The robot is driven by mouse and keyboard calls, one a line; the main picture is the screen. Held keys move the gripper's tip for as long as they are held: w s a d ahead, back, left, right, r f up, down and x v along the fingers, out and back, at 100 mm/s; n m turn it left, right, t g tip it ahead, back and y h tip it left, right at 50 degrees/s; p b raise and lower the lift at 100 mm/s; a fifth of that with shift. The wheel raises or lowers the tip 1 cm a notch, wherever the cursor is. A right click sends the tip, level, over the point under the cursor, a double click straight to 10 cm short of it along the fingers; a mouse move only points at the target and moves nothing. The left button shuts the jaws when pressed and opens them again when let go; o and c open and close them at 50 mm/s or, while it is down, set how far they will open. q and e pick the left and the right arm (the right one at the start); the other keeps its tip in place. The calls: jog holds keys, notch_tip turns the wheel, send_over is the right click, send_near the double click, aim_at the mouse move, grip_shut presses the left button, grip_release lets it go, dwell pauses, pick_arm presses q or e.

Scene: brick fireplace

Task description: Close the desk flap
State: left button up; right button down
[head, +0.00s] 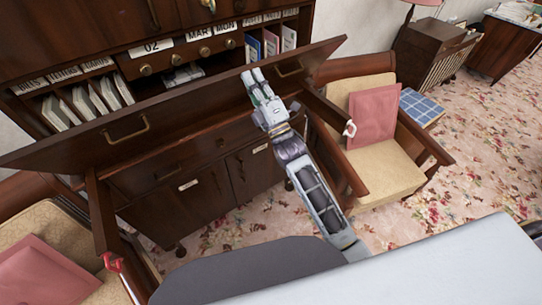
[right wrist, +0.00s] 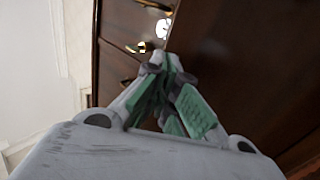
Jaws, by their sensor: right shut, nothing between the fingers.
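The desk flap (head: 185,112) is a long dark wooden panel with brass handles, on the front of the wooden desk (head: 165,195). It stands partly raised and tilted, with the desk's pigeonholes still visible above its upper edge. My right gripper (head: 252,73) is shut and empty, its fingertips in front of the flap's right half, near the upper edge. I cannot tell whether they touch it. In the right wrist view the shut fingertips (right wrist: 168,60) point towards dark wood with brass fittings. My left gripper is not in view.
Pull-out supports stick out below the flap at left (head: 102,215) and right (head: 335,155). An armchair with a pink cushion (head: 374,116) stands at the right, and another pink cushion (head: 45,272) lies at the lower left. Patterned carpet (head: 480,165) is open at the right.

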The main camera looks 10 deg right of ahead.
aim_at(249, 68)
jog(key=shift+r+x, duration=0.2)
jog(key=shift+x, duration=1.45)
jog(key=x, duration=0.5)
jog(key=shift+w+a, duration=0.1)
jog(key=shift+w, duration=0.2)
jog(key=w, duration=0.2)
jog(key=w+a+r+b, duration=0.1)
jog(key=w, duration=0.1)
jog(key=w+a+r+b, duration=0.1)
jog(key=w, duration=0.1)
jog(key=shift+w+a+r, duration=0.1)
jog(key=shift+w+a, duration=0.05)
jog(key=shift+w+a+r, duration=0.15)
jog(key=shift+w+a, duration=0.1)
jog(key=shift+w, duration=0.35)
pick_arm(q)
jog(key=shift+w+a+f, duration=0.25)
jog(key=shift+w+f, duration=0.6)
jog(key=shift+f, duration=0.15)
pick_arm(e)
jog(key=shift+w, duration=0.15)
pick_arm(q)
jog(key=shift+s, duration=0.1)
pick_arm(e)
jog(key=shift+f, duration=0.2)
